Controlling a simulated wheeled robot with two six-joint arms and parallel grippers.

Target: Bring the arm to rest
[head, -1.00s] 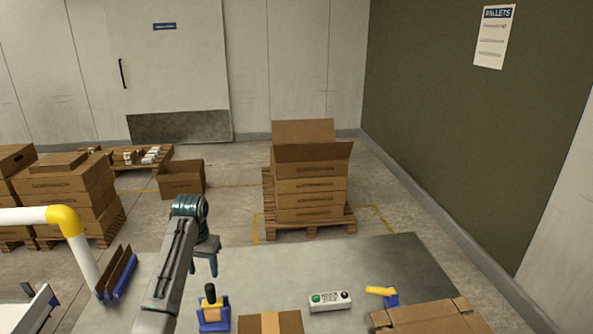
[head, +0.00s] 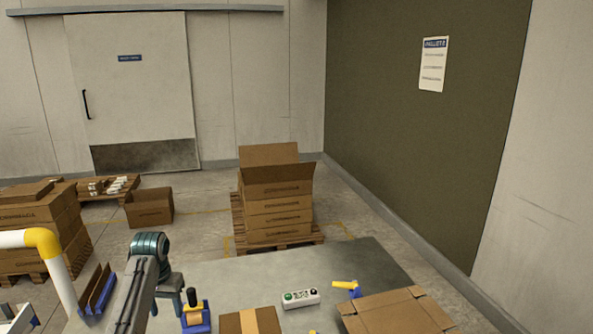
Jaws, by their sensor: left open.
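My left arm comes in from the lower left of the head view, over the grey table (head: 335,262). My left gripper (head: 168,306) is at its end, pointing down, open and with nothing visible between its fingers. It shows just left of a blue stand (head: 196,318) that holds a black-handled tool (head: 193,298). The fingertips are small, and I cannot tell their height above the table. My right gripper is not in view.
A taped box (head: 250,321), a button box (head: 300,298), a yellow-and-blue tape dispenser (head: 346,287) and an open carton (head: 395,312) lie along the table. A yellow-and-white rail (head: 47,245) stands left. Stacked boxes (head: 277,213) stand on a pallet behind.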

